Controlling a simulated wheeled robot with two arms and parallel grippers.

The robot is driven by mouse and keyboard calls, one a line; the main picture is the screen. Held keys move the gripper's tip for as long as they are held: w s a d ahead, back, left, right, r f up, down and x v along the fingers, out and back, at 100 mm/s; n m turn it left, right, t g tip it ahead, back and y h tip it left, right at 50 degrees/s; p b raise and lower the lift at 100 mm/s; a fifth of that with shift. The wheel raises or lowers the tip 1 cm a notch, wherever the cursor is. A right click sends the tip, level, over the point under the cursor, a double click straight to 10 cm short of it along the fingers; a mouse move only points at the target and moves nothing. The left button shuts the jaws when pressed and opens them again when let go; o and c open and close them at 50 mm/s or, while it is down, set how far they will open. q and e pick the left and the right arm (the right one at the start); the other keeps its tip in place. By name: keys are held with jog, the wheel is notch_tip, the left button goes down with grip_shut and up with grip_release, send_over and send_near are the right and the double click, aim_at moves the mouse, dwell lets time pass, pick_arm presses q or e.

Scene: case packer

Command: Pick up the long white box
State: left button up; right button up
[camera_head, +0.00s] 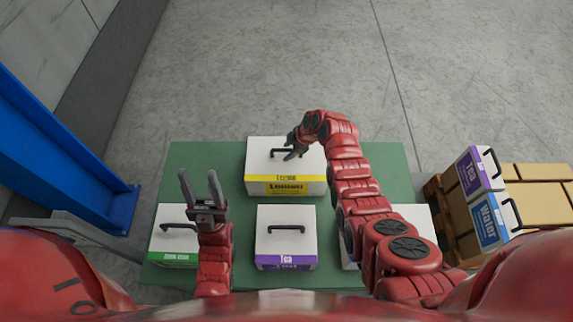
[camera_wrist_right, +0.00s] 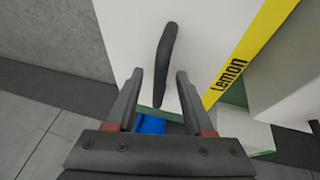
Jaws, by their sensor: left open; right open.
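The long white box (camera_head: 258,167) with a yellow "Lemon" stripe stands at the back of the green table, its black handle (camera_head: 285,152) on top. It fills much of the right wrist view (camera_wrist_right: 120,30), where the handle (camera_wrist_right: 165,58) shows ahead of and between the finger ends. My right gripper (camera_head: 293,147) is open at the handle's right part; I cannot tell whether it touches. It also shows in the right wrist view (camera_wrist_right: 160,78). My left gripper (camera_head: 202,180) is open and empty, pointing up above the front left of the table.
On the green table (camera_head: 385,160), a green-striped white box (camera_head: 172,240), a purple-striped Tea box (camera_head: 285,220) and a white box (camera_head: 415,215) partly hidden by my right arm stand in front. A Tea box (camera_head: 475,175) and a Water box (camera_head: 490,222) stand at right by cartons (camera_head: 540,200). A blue frame (camera_head: 60,150) is at left.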

jog(key=shift+f, duration=0.1)
jog(key=shift+c, duration=0.2)
grip_shut()
dwell(1.3)
